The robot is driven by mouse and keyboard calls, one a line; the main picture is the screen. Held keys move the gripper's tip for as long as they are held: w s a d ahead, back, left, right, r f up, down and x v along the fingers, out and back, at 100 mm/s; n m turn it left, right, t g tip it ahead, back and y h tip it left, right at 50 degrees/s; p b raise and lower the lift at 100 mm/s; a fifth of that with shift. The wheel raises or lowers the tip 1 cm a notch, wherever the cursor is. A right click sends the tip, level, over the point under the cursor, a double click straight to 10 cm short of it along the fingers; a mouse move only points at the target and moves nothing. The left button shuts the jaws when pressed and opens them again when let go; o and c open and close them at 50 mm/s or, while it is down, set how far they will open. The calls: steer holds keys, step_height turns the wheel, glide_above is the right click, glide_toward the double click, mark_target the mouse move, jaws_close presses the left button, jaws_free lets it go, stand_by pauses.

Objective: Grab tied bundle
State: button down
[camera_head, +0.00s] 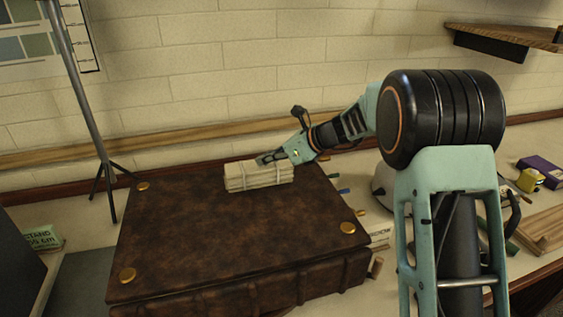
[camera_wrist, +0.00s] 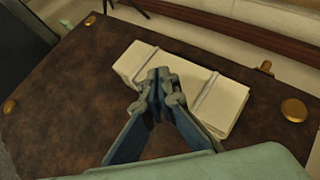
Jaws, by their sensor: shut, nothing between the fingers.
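The tied bundle (camera_head: 258,177) is a flat stack of cream strips bound by two pale ties. It lies on a large dark brown book-like case (camera_head: 180,235) with brass studs, towards its back edge. The bundle also shows in the wrist view (camera_wrist: 225,104), with both ties visible. My gripper (camera_head: 262,160) reaches in from the right, at the bundle's back upper side. In the wrist view my gripper (camera_wrist: 158,78) is shut with its fingertips together, over the bundle between the ties. Nothing shows between the fingers. I cannot tell whether the tips touch the bundle.
A tripod stand (camera_head: 85,110) rises at the left beside a small green-labelled box (camera_head: 42,239). A purple box (camera_head: 540,171) and yellow item (camera_head: 530,181) are at the right. The brick wall (camera_head: 220,60) stands close behind. The case top in front of the bundle is clear.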

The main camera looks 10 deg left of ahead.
mark_target(267, 174)
steer(key=shift+x, duration=0.75)
steer(key=shift+d+f, duration=0.15)
steer(key=shift+f, duration=0.2)
steer(key=shift+s, duration=0.1)
steer(key=shift+d+f, duration=0.1)
steer(key=shift+f, duration=0.1)
steer(key=d, duration=0.1)
steer(key=s+d, duration=0.1)
steer(key=d, duration=0.1)
steer(key=s+d+b, duration=0.1)
steer(key=d, duration=0.1)
steer(key=shift+d, duration=0.1)
steer(key=shift+w+f, duration=0.1)
steer(key=shift+w, duration=0.05)
